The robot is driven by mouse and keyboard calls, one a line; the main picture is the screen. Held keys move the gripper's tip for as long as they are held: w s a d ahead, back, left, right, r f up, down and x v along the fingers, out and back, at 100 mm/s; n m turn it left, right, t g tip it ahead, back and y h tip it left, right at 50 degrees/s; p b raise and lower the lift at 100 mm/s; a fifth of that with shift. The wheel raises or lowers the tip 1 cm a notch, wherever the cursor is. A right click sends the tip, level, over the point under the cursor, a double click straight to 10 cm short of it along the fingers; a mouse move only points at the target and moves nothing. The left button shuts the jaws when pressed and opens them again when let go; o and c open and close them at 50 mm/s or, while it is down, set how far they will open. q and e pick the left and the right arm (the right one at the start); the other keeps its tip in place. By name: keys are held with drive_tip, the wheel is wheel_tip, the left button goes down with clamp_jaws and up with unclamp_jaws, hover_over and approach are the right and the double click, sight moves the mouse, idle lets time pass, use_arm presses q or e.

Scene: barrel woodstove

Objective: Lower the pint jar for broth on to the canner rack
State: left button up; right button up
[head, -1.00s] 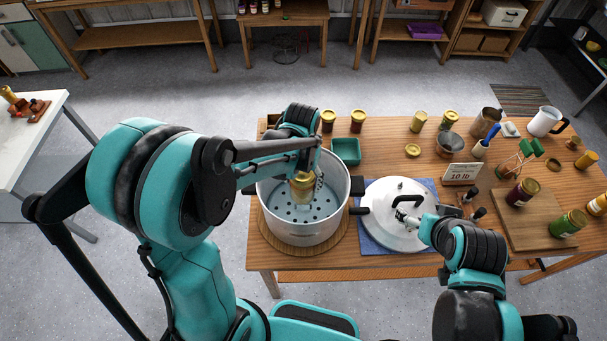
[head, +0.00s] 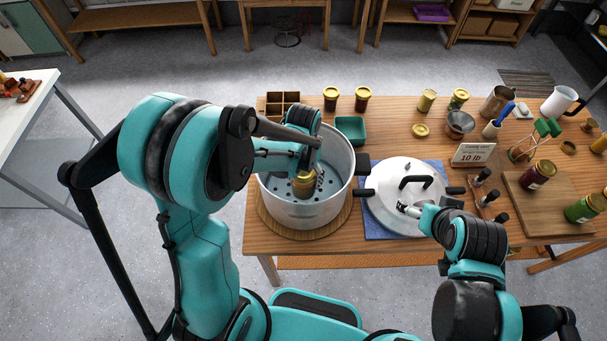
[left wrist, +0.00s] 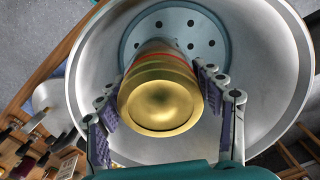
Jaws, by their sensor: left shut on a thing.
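The pint jar (head: 303,185) has a gold lid and is held upright inside the big grey canner pot (head: 306,213). My left gripper (head: 304,172) is shut on it. In the left wrist view the jar's lid (left wrist: 160,103) fills the space between the two fingers (left wrist: 163,108), and a red band shows below it. The perforated canner rack (left wrist: 203,29) lies at the pot bottom under the jar. The jar's base is hidden, so I cannot tell whether it touches the rack. My right gripper (head: 407,209) is over the canner lid, near its black handle; its fingers are too small to read.
The canner lid (head: 389,193) lies on a blue cloth (head: 375,231) right of the pot. A green tray (head: 350,130), two dark jars and a divided wooden box (head: 282,104) stand behind the pot. A "10 lb" card (head: 473,153) stands farther right.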

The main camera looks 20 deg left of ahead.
use_arm(q)
drive_tip(key=shift+f+b, duration=4.1)
drive_tip(key=shift+f, duration=0.7)
drive_tip(key=shift+f+b, duration=1)
drive_tip(key=o, duration=1.7)
drive_tip(key=shift+c, duration=0.2)
drive_tip(key=shift+r, duration=0.15)
wheel_tip(320, 180, up, 16)
drive_tip(key=p, duration=1.2)
